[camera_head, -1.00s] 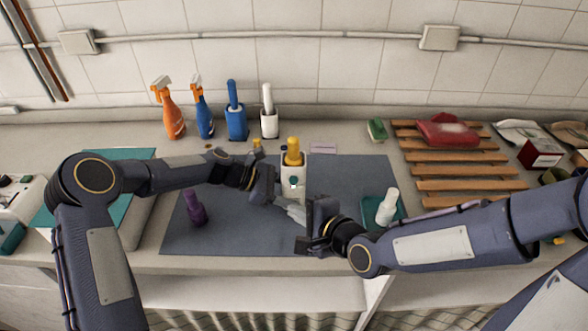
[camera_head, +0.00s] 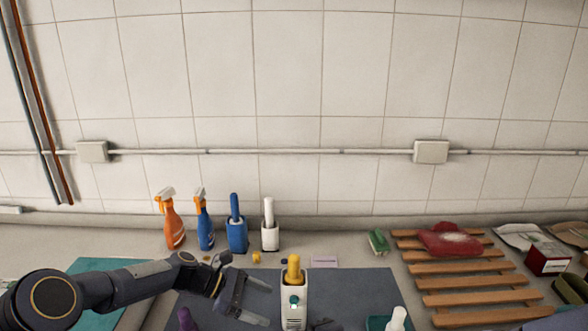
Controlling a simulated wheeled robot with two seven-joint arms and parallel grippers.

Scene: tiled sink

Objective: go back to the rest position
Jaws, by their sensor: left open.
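My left gripper (camera_head: 262,303) is open and empty above the dark mat (camera_head: 362,290). Its fingers point right, toward the white holder with a yellow-handled tool (camera_head: 294,298), and are left of it and seem apart from it. My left arm comes in from the lower left. Only a dark piece of what appears to be my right gripper (camera_head: 325,324) shows at the bottom edge, right of the white holder. Its fingers are hidden below the frame. A bit of my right arm shows in the bottom right corner.
An orange spray bottle (camera_head: 172,224), blue spray bottle (camera_head: 204,226), blue brush holder (camera_head: 236,233) and white brush holder (camera_head: 269,232) stand along the wall. A wooden rack (camera_head: 468,284) lies right.

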